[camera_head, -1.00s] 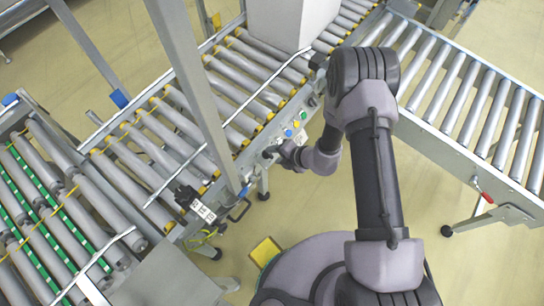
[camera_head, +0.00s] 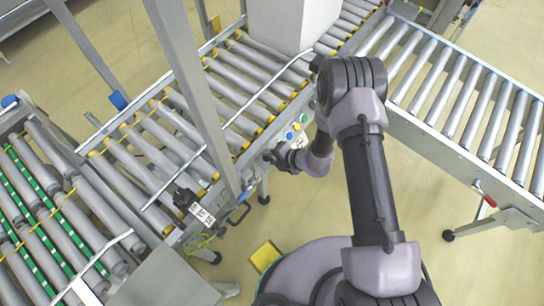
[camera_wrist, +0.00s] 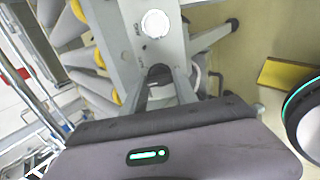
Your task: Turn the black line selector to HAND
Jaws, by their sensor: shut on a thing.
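My gripper (camera_head: 276,156) is at the control panel on the side of the conveyor, at the near end of its row of buttons. In the wrist view, the two fingers of my gripper (camera_wrist: 160,86) are shut on the black line selector (camera_wrist: 158,71). Only a small dark part of the selector shows between the fingers. Which way its pointer faces is hidden. Small lettering on the panel beside it is too small to read surely.
Blue (camera_head: 289,135), yellow (camera_head: 297,126) and green (camera_head: 304,117) buttons sit beside my gripper. A white round button (camera_wrist: 155,23) is close to the fingers. A grey post (camera_head: 190,85) stands to the left. A large box (camera_head: 290,25) rests on the rollers behind.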

